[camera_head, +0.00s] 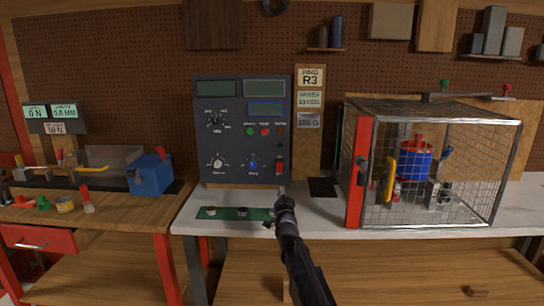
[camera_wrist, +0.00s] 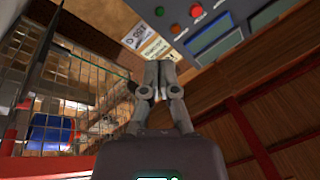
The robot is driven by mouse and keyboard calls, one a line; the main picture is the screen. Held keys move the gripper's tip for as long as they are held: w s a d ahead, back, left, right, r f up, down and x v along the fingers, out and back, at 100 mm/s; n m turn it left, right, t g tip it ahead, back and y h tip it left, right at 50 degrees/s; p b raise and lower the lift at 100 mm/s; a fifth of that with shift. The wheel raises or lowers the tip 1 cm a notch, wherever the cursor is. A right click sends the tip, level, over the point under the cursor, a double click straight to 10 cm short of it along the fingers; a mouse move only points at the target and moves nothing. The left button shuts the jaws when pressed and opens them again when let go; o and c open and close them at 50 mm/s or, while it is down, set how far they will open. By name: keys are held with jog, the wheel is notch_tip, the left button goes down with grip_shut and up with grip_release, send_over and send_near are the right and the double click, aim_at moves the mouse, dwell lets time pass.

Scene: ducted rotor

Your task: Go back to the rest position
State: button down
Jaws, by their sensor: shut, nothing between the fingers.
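My gripper (camera_head: 282,192) is at the front of the white bench in the head view, at the lower end of the dark control panel (camera_head: 241,130). In the wrist view my gripper (camera_wrist: 158,70) has its two fingers together with nothing between them.
A wire mesh cage (camera_head: 440,170) with a red post and yellow handle stands right on the bench, holding a blue and red device (camera_head: 415,162). A green strip (camera_head: 226,213) lies by my gripper. A wooden workbench (camera_head: 120,215) with a blue box (camera_head: 151,174) stands left.

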jog(key=s+d+f+n+g, duration=0.2)
jog(key=s+d+f+g, duration=0.2)
jog(key=s+f+g, duration=0.4)
jog(key=s+d+f+n+g, duration=0.2)
jog(key=s+d+f+g, duration=0.1)
jog(key=s+f, duration=0.55)
jog(key=s+d+f+n+g, duration=0.2)
jog(key=s+d+f+g, duration=0.3)
jog(key=s, duration=0.6)
jog(key=s+d+f+g+h, duration=0.15)
jog(key=s+g, duration=0.35)
jog(key=s, duration=0.6)
notch_tip(320, 180, up, 12)
jog(key=p, duration=1.3)
jog(key=shift+w+d+r+n, duration=0.15)
jog(key=shift+w+d+n, duration=0.05)
jog(key=shift+d+n, duration=0.1)
